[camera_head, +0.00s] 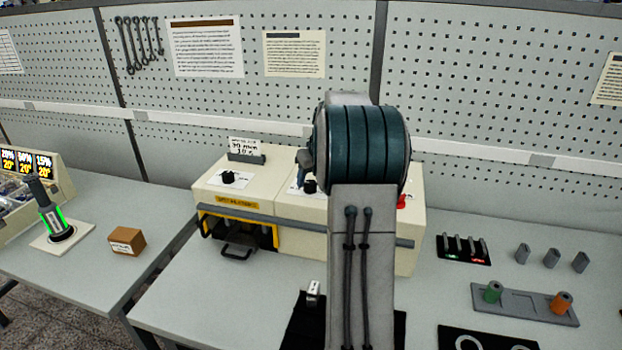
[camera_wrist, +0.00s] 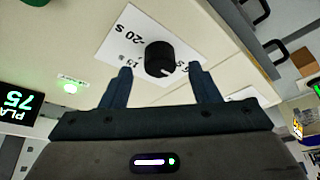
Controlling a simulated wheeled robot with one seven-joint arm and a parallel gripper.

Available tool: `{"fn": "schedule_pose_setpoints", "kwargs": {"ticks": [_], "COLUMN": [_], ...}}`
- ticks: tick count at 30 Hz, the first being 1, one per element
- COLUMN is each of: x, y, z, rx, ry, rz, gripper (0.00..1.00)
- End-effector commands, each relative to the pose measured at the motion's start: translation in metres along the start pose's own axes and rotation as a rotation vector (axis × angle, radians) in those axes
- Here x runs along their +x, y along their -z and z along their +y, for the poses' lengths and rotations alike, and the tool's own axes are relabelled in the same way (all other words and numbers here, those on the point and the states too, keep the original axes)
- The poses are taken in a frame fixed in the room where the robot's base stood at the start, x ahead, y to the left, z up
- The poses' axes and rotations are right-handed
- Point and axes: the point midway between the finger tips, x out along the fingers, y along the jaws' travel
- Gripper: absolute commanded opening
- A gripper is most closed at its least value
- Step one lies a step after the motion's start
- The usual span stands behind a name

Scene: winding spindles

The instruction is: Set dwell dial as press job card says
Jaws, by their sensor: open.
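The dwell dial is a black round knob (camera_wrist: 160,58) on a white scale plate (camera_wrist: 125,38). In the wrist view "20 S" and "15" read on the plate; the other marks are partly hidden. A pale pointer mark shows on the knob's lower right edge. My gripper (camera_wrist: 160,69) is open, its two dark fingers on either side of the knob, apart from it in the picture. In the head view my arm covers most of this area, and the dial (camera_head: 310,187) shows beside it. The press job card (camera_head: 244,148) stands on top of the cream press (camera_head: 268,207); its print is too small to read surely.
A second black knob (camera_head: 231,178) sits left on the press top. A red button (camera_head: 401,202) is at its right end. Right of my arm stand small spindles and a grey tray (camera_head: 525,305).

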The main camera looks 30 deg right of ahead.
Motion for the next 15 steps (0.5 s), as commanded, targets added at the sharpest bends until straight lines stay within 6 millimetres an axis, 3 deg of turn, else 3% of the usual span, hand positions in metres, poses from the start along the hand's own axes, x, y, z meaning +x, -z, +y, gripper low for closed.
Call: {"fn": "schedule_pose_setpoints", "kwargs": {"ticks": [6, 15], "x": [0.021, 0.024], "y": [0.000, 0.000], "z": [0.000, 0.000], "rx": [-0.001, -0.001], "ry": [0.001, 0.000], "rz": [-0.001, 0.001], "gripper": [0.56, 0.56]}}
